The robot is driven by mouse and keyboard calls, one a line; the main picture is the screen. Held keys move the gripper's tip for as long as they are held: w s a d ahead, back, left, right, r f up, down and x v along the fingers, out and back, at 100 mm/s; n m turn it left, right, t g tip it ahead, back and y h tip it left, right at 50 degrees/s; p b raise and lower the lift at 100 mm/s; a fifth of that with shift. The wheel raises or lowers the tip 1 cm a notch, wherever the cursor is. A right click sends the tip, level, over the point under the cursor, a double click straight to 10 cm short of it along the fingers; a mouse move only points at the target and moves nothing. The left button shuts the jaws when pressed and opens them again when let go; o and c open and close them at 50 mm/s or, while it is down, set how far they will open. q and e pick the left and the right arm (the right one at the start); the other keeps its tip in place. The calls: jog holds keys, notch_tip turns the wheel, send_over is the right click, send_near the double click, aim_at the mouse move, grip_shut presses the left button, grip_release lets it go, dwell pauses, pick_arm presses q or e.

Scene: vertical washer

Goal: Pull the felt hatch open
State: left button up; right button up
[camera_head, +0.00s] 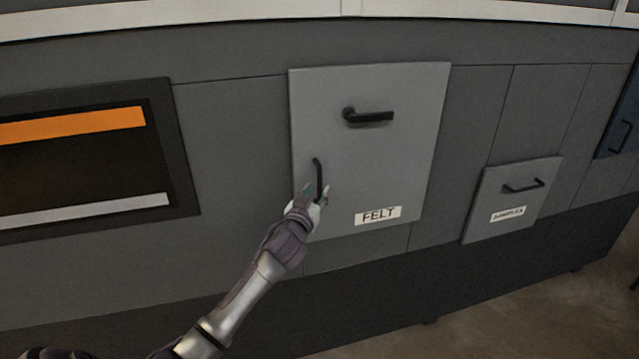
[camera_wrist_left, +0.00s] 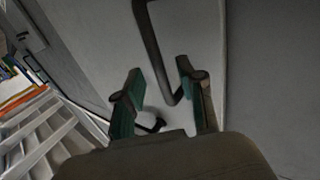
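The felt hatch (camera_head: 415,150) is a light grey panel with a "FELT" label (camera_head: 378,215) low on it. It appears closed against the dark grey front. A black vertical bar handle (camera_head: 318,172) sits at its lower left, and a black horizontal lever handle (camera_head: 368,117) sits near its top. My left gripper (camera_head: 316,194) is at the lower end of the vertical handle. In the left wrist view its two green-padded fingers (camera_wrist_left: 160,82) are apart, with the bar handle (camera_wrist_left: 152,42) reaching between them. Contact cannot be told. My right gripper is not in view.
A smaller "SAMPLES" hatch (camera_head: 530,205) with its own handle is to the right. A dark framed panel with an orange strip (camera_head: 70,125) is at the left. Brown floor (camera_head: 500,315) shows at the lower right. White slatted steps or racks (camera_wrist_left: 45,130) show in the left wrist view.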

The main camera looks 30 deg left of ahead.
aim_at(319, 188)
pick_arm(q)
jog(key=shift+x, duration=1.55)
grip_shut()
